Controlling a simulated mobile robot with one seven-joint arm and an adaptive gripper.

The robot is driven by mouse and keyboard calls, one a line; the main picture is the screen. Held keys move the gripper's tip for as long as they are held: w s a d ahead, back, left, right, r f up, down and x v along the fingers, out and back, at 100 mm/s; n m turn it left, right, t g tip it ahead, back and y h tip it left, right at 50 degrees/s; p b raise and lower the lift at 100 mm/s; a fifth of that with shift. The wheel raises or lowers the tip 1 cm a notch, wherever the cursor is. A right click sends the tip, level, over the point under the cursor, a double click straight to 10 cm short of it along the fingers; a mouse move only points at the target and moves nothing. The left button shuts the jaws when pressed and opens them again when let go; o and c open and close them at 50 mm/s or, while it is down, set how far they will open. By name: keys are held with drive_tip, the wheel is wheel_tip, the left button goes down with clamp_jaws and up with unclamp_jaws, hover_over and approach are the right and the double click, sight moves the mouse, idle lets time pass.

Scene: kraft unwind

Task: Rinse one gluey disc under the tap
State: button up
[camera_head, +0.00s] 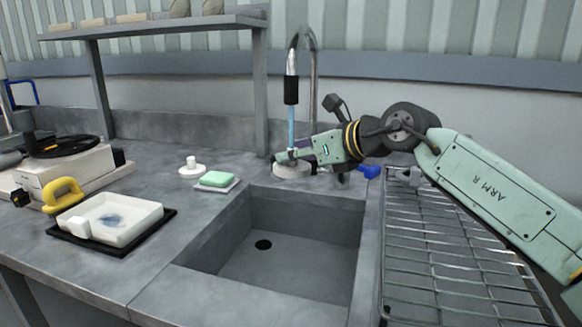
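A tall curved tap (313,70) with a black nozzle (291,91) stands behind the sink (300,265). A blue stream of water (291,125) runs from the nozzle down to my gripper. My gripper (281,157) reaches in from the right over the sink's back edge. Its fingers are small in the view, and I cannot tell whether they are open or shut. A pale round thing (290,172) shows just below the fingers; I cannot tell if it is a disc, or held. A white disc-like piece with a knob (192,169) sits on the counter left of the tap.
A green sponge (217,179) lies on a small dish left of the sink. A white tray (125,225) with a bluish smear rests on a black mat, beside a yellow-handled tool (63,193). A wire drying rack (440,265) is right of the sink. The sink bowl is empty.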

sight(298, 169)
drive_tip(key=shift+s+d, duration=0.15)
drive_tip(key=shift+d, duration=0.3)
drive_tip(key=shift+s, duration=0.1)
drive_tip(key=shift+s+a+f+b, duration=0.1)
drive_tip(key=shift+s+a+b, duration=0.1)
drive_tip(key=shift+s+b, duration=0.4)
drive_tip(key=shift+s+a+b, duration=0.2)
drive_tip(key=shift+s+b, duration=0.15)
drive_tip(key=shift+s, duration=0.3)
drive_tip(key=s, duration=0.1)
drive_tip(key=s+a+b, duration=0.1)
drive_tip(key=s, duration=0.1)
drive_tip(key=s+b, duration=0.1)
drive_tip(key=s, duration=0.1)
drive_tip(key=shift+a, duration=0.3)
drive_tip(key=s+r, duration=0.1)
drive_tip(key=s+a+r, duration=0.1)
drive_tip(key=s+r, duration=0.2)
drive_tip(key=shift+s+a+r, duration=0.15)
drive_tip(key=shift+s+a, duration=0.1)
drive_tip(key=shift+s, duration=0.15)
idle(0.3)
